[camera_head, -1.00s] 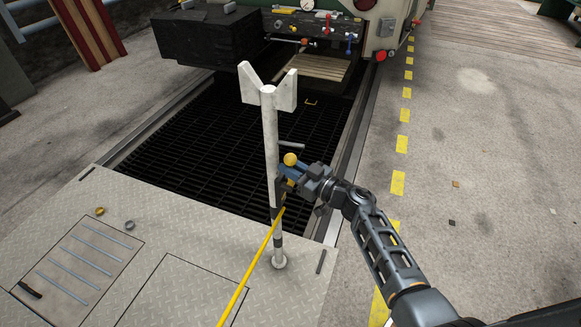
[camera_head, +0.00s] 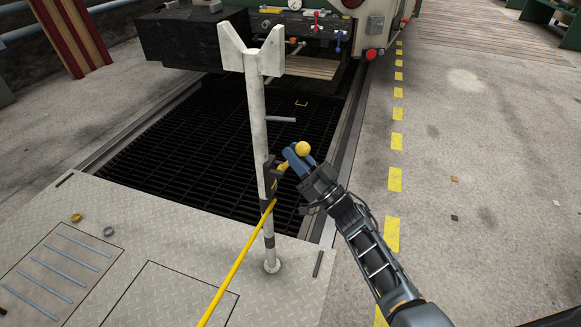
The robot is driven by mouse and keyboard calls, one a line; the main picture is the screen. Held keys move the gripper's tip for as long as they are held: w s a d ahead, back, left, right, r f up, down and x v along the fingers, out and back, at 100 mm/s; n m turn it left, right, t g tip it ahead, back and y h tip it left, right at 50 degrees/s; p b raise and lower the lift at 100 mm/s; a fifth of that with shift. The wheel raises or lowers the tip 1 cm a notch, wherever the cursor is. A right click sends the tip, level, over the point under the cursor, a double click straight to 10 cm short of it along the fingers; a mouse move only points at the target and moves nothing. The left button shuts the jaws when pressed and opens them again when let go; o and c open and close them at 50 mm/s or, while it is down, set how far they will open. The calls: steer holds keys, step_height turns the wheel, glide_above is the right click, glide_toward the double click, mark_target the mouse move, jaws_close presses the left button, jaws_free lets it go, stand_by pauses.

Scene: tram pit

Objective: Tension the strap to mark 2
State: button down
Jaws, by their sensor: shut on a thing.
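A yellow strap (camera_head: 236,265) runs from the lower left up to a dark ratchet (camera_head: 269,178) on a white post (camera_head: 257,120) with a forked top. A lever with a yellow ball knob (camera_head: 303,148) sticks out up and right from the ratchet. My gripper (camera_head: 296,158) is shut on the lever, just below the knob, to the right of the post. Its blue fingers hide part of the lever. Dark bands show on the post near the strap and below it. I cannot read any mark numbers.
The post stands on a metal plate floor (camera_head: 140,250) at the edge of a dark grating (camera_head: 190,130). A short grey bar (camera_head: 281,119) sticks out right of the post. A tram front (camera_head: 330,40) stands behind. The paved floor (camera_head: 480,180) to the right is mostly clear.

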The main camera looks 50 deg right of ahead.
steer(key=m+t+b, duration=0.1)
steer(key=b, duration=0.1)
steer(key=s+f+t+h+b, duration=0.1)
steer(key=b, duration=0.1)
steer(key=shift+d+m, duration=0.2)
steer(key=shift+m, duration=0.2)
steer(key=shift+s+h, duration=0.1)
steer(key=shift+h, duration=0.4)
steer(key=c, duration=1.2)
jaws_free()
steer(key=shift+v, duration=3.9)
